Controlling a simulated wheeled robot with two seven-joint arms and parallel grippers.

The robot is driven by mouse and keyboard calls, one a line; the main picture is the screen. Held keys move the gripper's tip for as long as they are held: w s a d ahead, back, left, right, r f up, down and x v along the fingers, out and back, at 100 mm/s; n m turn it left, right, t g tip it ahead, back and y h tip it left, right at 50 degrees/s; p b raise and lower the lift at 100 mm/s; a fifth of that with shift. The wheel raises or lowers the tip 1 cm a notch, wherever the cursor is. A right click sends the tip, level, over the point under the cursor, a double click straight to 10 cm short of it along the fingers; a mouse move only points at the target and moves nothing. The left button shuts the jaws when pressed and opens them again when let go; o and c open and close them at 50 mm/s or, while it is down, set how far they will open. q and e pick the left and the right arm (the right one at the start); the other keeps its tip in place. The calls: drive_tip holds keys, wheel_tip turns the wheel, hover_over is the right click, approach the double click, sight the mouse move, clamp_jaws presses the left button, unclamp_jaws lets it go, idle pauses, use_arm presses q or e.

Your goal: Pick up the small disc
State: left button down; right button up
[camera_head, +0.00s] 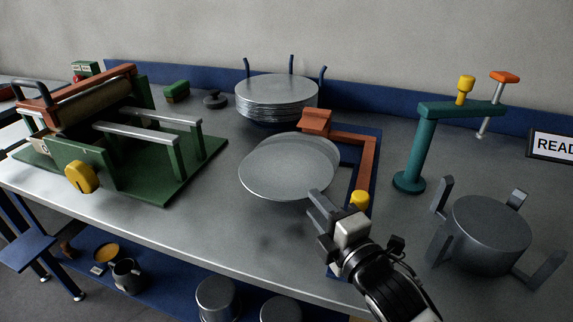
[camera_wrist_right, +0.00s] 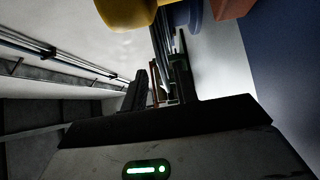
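Two thin round grey discs overlap in the middle of the head view, and the front disc (camera_head: 280,178) partly covers the rear disc (camera_head: 312,146). I cannot tell for sure which is the small disc. My right gripper (camera_head: 317,206) is at the front right edge of the front disc. Its two fingers stand apart in both views, also in the right wrist view (camera_wrist_right: 158,85). I cannot tell whether they touch the disc. My left gripper is not in view.
A stack of discs (camera_head: 276,97) stands between blue posts behind. An orange bracket (camera_head: 367,160) is right of the discs. A green roller machine (camera_head: 125,150) is left. A teal post (camera_head: 420,150) and a grey three-armed pot (camera_head: 488,235) are right. The table front is clear.

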drive_tip(key=shift+x, duration=1.2)
clamp_jaws()
drive_tip(key=shift+r, duration=0.1)
